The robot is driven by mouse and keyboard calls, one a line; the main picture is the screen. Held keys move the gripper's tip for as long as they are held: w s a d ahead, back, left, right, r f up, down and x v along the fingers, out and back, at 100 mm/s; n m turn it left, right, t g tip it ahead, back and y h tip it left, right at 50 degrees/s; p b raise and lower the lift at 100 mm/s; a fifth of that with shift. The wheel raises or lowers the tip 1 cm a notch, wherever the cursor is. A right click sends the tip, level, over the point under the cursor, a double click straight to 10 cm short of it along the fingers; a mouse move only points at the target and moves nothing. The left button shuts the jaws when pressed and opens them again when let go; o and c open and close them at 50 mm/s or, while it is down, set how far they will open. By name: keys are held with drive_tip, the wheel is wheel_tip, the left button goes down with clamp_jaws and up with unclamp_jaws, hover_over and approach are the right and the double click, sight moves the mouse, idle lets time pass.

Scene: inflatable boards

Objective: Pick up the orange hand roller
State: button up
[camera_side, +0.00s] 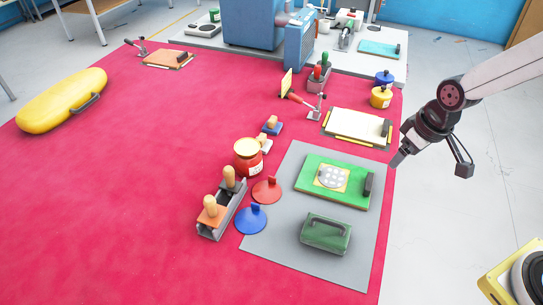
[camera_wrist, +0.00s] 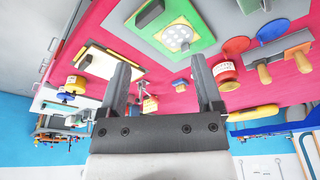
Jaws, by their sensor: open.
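The most orange tool, with a pale wooden handle (camera_side: 211,206), stands in a grey holder (camera_side: 231,211) at the lower middle of the side view; I cannot tell surely that it is the hand roller. A second wooden-handled tool (camera_side: 229,176) stands beside it. A red-handled tool with a yellow-orange end (camera_side: 287,84) leans farther back. My gripper (camera_side: 431,164) is open and empty, above and beyond the mat's right edge. In the wrist view my gripper (camera_wrist: 160,63) has its two fingers wide apart with nothing held; the holder is at the upper right.
A red pot (camera_side: 248,158) and red and blue discs (camera_side: 252,219) stand near the holder. A green board (camera_side: 311,173) and green case (camera_side: 325,234) lie on a grey mat (camera_side: 274,250). The pink surface's left-centre is clear.

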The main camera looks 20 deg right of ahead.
drive_tip(key=w+a+n, duration=0.3)
drive_tip(key=w+a, duration=0.3)
drive_tip(key=w, duration=0.1)
drive_tip(key=n+g+y, duration=0.3)
drive_tip(key=n+y, duration=0.1)
drive_tip(key=n, duration=0.9)
hover_over(210, 205)
drive_tip(key=w+d, duration=0.1)
drive_tip(key=d, duration=0.2)
wheel_tip(210, 205, down, 6)
drive_tip(key=shift+w+f, duration=0.1)
drive_tip(key=shift+w, duration=0.05)
drive_tip(key=shift+f, duration=0.1)
drive_tip(key=shift+x, duration=1.15)
drive_tip(key=shift+f, duration=0.1)
drive_tip(key=shift+x, duration=2.55)
drive_tip(key=shift+w, duration=0.15)
